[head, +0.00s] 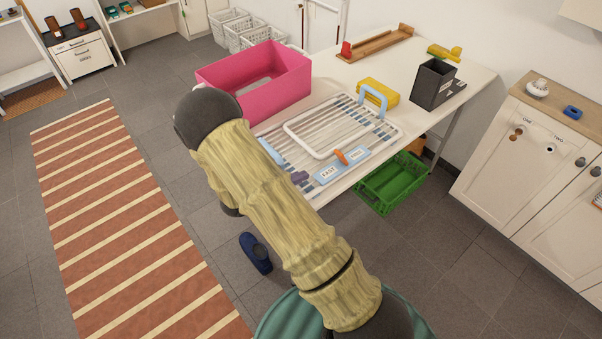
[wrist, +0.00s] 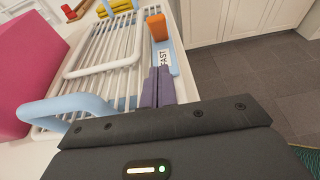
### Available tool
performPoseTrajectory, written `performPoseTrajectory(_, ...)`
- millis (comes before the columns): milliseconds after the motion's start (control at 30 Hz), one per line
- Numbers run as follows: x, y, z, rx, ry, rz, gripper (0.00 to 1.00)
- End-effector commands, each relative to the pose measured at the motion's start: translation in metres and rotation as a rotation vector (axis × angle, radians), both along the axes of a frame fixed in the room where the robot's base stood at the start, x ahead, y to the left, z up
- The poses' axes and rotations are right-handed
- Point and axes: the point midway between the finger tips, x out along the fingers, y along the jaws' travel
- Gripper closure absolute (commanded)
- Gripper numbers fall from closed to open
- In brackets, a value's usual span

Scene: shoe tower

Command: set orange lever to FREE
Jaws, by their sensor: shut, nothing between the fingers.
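The orange lever (head: 341,156) sits on a pale blue plate at the front edge of a white wire rack (head: 300,148). It stands between the word FAST (head: 328,173) and a second label (head: 357,155) that is too small to read surely. In the wrist view the orange lever (wrist: 157,27) rises beyond the FAST label (wrist: 165,58). My gripper's purple fingers (wrist: 158,87) are together and empty, close to the FAST end of the plate and apart from the lever. The fingertips also show in the head view (head: 299,177), left of the plate.
The rack has light blue handles (head: 375,98) and lies on a white table. A pink bin (head: 257,80), a yellow block (head: 378,92) and a black holder (head: 433,84) stand around it. A green crate (head: 392,183) is below the table edge. A blue shoe (head: 255,254) lies on the floor.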

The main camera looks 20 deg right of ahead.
Motion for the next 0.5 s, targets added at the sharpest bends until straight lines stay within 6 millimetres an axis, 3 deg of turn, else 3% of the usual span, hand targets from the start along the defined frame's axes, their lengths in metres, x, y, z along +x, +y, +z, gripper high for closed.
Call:
performPoseTrajectory(433, 0.024, -0.073, -0.022, 0.0, 0.001, -0.006, 1.0)
performPoseTrajectory(500, 0.028, -0.083, -0.013, 0.001, -0.002, -0.005, 1.0)
